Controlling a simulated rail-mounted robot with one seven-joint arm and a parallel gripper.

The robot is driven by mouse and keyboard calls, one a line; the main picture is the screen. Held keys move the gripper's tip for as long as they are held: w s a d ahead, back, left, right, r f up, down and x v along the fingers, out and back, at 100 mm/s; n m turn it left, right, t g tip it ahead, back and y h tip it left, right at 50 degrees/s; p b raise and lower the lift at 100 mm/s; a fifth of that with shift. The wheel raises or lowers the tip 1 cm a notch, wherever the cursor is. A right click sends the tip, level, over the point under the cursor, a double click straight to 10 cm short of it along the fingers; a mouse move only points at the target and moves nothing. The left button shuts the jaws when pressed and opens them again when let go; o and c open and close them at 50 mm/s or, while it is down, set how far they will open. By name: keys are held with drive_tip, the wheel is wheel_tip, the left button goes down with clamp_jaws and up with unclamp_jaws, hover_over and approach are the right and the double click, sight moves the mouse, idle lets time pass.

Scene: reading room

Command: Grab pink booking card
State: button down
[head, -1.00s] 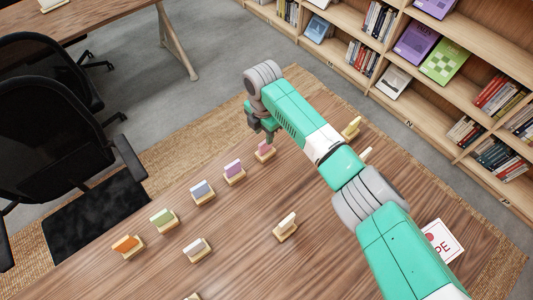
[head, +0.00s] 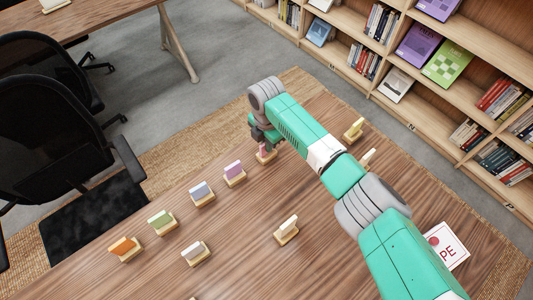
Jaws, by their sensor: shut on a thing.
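The pink booking card (head: 262,151) stands in a small wooden holder (head: 267,158) at the far end of the row on the table. My gripper (head: 263,145) is over it and shut on its upper part. The card's lower part shows below the fingers, and the card still appears to be in its holder. The fingers are small and partly hidden by the wrist.
A purple card (head: 233,169) stands just left of the gripper. Blue-grey (head: 200,189), green (head: 160,218) and orange (head: 122,245) cards follow in the row. White (head: 193,250), cream (head: 289,224) and yellow (head: 355,127) cards stand apart. A sign (head: 446,246) lies at right.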

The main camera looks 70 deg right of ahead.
wheel_tip(320, 180, up, 4)
drive_tip(key=shift+r+p, duration=0.15)
drive_tip(key=shift+p, duration=0.85)
drive_tip(key=s+a+p, duration=0.4)
drive_tip(key=s+a, duration=0.6)
drive_tip(key=a, duration=0.2)
drive_tip(key=shift+s+r, duration=0.3)
drive_tip(key=shift+r, duration=0.1)
